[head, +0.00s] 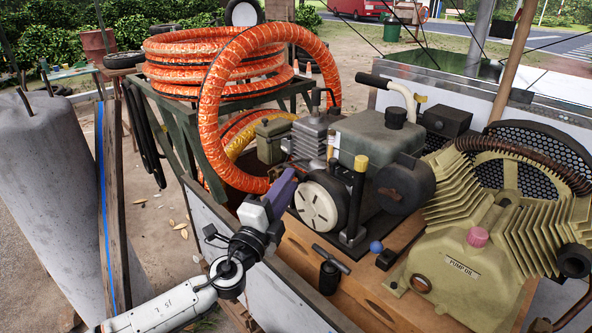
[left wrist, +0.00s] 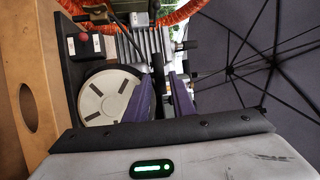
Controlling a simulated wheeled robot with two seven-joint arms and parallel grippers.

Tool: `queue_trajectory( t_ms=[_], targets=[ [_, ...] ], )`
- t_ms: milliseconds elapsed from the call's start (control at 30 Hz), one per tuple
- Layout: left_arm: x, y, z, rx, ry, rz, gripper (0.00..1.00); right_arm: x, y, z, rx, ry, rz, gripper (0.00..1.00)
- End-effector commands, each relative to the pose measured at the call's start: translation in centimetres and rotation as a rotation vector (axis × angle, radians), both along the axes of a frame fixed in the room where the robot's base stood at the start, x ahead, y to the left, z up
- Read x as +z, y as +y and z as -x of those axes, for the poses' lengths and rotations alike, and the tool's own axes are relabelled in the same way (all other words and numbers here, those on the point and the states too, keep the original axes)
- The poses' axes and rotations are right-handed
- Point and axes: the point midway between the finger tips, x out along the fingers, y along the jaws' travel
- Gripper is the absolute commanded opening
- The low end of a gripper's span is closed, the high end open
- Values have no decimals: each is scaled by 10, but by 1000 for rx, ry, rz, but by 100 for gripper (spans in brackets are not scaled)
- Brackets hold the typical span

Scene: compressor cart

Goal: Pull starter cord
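The small engine (head: 313,138) has a round white starter cover (head: 318,205) with dark slots, which also shows in the left wrist view (left wrist: 108,97). My left gripper (head: 283,190) is just left of this cover, its purple fingers pointing up toward the engine. In the left wrist view the purple fingers (left wrist: 158,98) stand apart, with a dark upright rod and engine fins visible between and beyond them. I see no cord held. A black T-shaped handle (head: 331,259) stands on the wooden deck in front; I cannot tell whether it belongs to the cord. My right gripper is not in view.
A tan pump (head: 470,250) fills the right of the wooden deck (head: 385,290). A black post with a yellow cap (head: 357,195) stands beside the starter cover. Coiled orange hose (head: 215,75) arches behind the left gripper. A red-button box (left wrist: 85,45) is near the cover.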

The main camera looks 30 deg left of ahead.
Motion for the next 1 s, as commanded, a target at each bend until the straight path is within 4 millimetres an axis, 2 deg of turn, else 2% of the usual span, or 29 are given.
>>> queue_trajectory(
  t_ms=[100, 300, 667, 800, 1000],
  targets=[
    [7, 2, -22, 1, -2, 1, 22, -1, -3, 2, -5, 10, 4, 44],
    [8, 3, -44, 1, 0, 2, 22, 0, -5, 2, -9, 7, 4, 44],
    [8, 3, -49, -1, 2, 2, 22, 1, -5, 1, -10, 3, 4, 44],
    [8, 3, -49, -1, 2, 2, 2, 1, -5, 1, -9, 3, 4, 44],
    [8, 3, -49, -1, 2, 2, 0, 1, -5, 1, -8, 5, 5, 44]
  ],
)
